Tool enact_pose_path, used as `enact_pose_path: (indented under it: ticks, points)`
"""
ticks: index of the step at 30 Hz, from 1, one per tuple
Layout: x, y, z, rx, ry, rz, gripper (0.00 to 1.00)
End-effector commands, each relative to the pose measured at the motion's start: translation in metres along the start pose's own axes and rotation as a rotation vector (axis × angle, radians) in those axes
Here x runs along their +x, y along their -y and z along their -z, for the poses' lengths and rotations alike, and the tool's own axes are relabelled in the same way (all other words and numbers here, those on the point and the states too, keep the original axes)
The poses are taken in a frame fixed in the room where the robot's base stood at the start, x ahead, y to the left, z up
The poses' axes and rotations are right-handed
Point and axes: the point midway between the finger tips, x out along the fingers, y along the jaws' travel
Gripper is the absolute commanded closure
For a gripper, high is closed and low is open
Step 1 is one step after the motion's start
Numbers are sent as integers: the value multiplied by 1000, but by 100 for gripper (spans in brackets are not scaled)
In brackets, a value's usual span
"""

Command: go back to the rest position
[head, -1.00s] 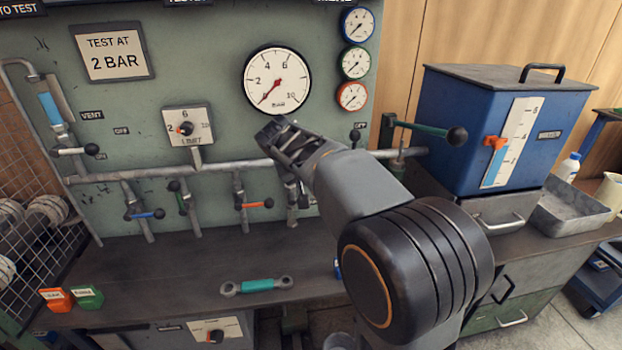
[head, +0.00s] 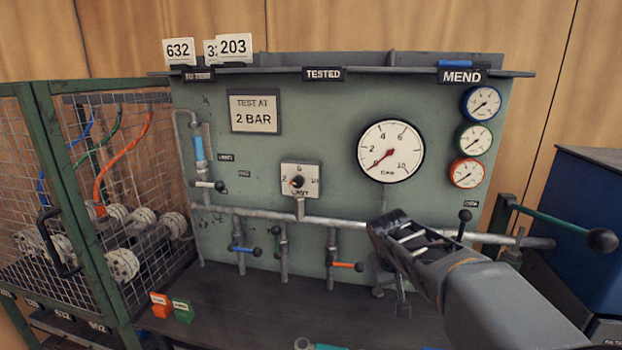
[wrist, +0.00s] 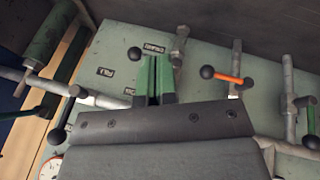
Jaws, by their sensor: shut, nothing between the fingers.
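My gripper (head: 388,222) is in front of the green test panel (head: 340,110), near the horizontal pipe (head: 345,220) and below the large gauge (head: 391,151). Its fingers are closed with nothing between them. In the wrist view my gripper (wrist: 154,78) shows as two green fingers side by side, over the panel. My arm reaches in from the lower right in the head view and hides part of the pipe and bench. The large gauge needle points low and to the left.
A green lever with a black knob (head: 602,240) sticks out right of my arm. Orange (head: 347,266) and blue (head: 245,250) valve handles hang below the pipe. A mesh cage (head: 70,180) stands at left.

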Motion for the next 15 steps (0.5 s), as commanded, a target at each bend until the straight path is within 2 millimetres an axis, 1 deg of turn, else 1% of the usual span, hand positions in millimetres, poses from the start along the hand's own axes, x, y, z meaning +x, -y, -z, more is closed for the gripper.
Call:
enact_pose_path:
  ticks: [1, 3, 5, 9, 12, 15]
  points:
    - [-30, -2, -14, -7, 14, 46, 100]
    - [-50, 3, -35, -11, 29, 107, 100]
    - [-68, 6, -52, -10, 37, 154, 100]
    - [-115, 9, -87, 7, 43, 245, 100]
    - [-143, 8, -105, 29, 38, 288, 100]
    - [-166, 5, -115, 51, 28, 309, 100]
